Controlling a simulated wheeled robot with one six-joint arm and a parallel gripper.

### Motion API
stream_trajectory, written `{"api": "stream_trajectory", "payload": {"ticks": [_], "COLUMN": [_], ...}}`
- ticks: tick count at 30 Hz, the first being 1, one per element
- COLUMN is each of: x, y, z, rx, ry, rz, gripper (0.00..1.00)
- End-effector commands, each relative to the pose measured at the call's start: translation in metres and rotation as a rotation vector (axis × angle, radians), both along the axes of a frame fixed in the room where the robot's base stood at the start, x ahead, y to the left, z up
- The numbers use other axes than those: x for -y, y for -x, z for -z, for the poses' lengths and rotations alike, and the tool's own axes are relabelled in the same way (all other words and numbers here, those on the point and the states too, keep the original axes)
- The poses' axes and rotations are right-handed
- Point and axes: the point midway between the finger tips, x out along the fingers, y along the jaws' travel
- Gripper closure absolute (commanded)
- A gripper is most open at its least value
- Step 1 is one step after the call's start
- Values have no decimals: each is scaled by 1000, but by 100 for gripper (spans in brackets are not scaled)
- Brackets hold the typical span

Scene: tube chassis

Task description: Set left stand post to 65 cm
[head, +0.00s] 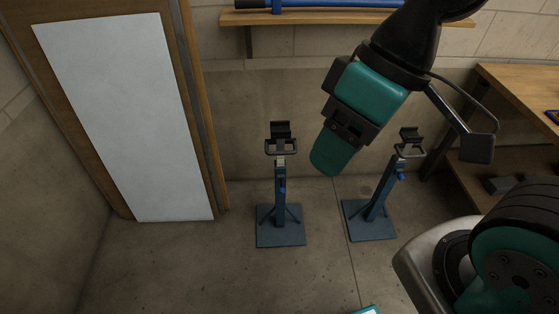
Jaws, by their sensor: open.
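The left stand post (280,203) is blue and upright on a square blue base plate (281,236). A dark cradle (280,131) tops it above a loop-shaped handle (281,149). A small blue knob (282,187) sits on its side. I cannot read any height marks. The right stand (380,192) looks alike and stands to its right with its own cradle (410,135). My gripper (329,157), with green and black housing, hangs in the picture between the two stands, nearer to me and apart from both. Its jaws are open and nothing shows in them.
A wooden shelf (340,18) with a blue tube (345,3) runs along the back wall. A door with a white panel (125,110) is at left. A wooden workbench (525,90) is at right. The concrete floor (190,270) in front of the stands is mostly clear.

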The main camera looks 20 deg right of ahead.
Motion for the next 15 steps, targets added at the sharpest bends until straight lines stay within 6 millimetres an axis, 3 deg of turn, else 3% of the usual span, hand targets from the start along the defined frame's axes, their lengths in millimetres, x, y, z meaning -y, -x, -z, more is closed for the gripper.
{"api": "stream_trajectory", "payload": {"ticks": [10, 12, 15], "x": [0, 0, -1], "y": [0, 0, -5], "z": [0, 2, 17], "rx": [0, 2, 29], "ry": [0, -1, -11], "rz": [0, 0, -7], "gripper": [46, 58, 58]}}
